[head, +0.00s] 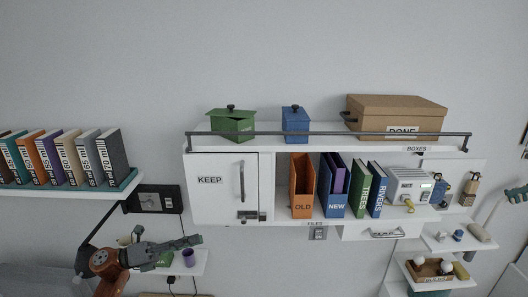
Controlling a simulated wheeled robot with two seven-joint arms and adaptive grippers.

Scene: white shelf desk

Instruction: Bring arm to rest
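My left gripper (190,241) is at the lower left, at the end of my grey and orange arm. It points right, in front of the wall and a small white shelf (198,262). Its fingers show edge-on, so I cannot tell whether they are apart. I see nothing held in it. A purple cup (188,257) and a green item (165,259) show just below the fingers; the arm partly hides the green item. I cannot tell whether the gripper touches them. My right gripper is not in view.
The white shelf unit (330,228) stands to the right, with a shut KEEP door (210,184), file holders and boxes. A book shelf (70,191) hangs above my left arm. A dark wall panel (155,199) is above the gripper. Small shelves with items are at the lower right.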

